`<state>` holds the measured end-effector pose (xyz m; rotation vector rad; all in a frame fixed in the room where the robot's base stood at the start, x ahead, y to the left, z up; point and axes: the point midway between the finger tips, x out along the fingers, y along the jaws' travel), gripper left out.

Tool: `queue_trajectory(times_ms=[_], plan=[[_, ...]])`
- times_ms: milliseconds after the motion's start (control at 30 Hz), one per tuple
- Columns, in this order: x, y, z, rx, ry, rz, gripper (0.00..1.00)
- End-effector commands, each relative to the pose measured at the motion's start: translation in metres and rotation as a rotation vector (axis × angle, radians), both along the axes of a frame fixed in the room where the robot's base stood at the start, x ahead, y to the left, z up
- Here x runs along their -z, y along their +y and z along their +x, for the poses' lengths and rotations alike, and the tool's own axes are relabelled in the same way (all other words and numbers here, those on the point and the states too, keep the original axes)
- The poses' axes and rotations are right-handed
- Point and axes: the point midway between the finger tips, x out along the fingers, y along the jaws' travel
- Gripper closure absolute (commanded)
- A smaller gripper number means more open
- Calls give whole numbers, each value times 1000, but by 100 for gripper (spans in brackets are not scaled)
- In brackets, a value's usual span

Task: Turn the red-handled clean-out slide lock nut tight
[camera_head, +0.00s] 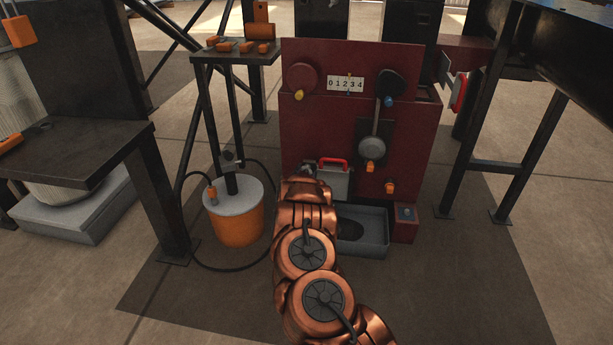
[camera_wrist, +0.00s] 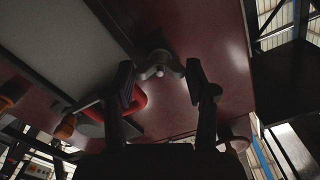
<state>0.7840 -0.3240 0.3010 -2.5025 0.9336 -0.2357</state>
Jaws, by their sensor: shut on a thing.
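The clean-out slide (camera_head: 337,184) is a grey plate low on the front of the dark red press, with a red handle (camera_head: 334,161) on top. The red handle also shows in the wrist view (camera_wrist: 136,102), left of the fingers. The lock nut (camera_wrist: 158,66) is a grey winged nut on the red panel beside the slide. My gripper (camera_wrist: 160,72) has its two dark fingers on either side of the nut, their tips at its wings, shut on it. In the head view my copper arm comes up from below and hides most of the gripper and nut.
A grey tray (camera_head: 371,240) lies below, right of my arm. An orange bucket (camera_head: 238,228) and a cable stand to the left. Floor is free in front.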

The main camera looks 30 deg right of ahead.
Motion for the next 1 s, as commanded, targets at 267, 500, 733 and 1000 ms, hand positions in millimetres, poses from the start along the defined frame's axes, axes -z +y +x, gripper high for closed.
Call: queue_trajectory(times_ms=[267, 500, 733, 1000], plan=[[2, -1, -1, 1, -141, 166, 79], [1, -1, -1, 2, -219, 255, 79], [1, -1, -1, 2, -252, 293, 79], [1, -1, -1, 3, -260, 301, 79]])
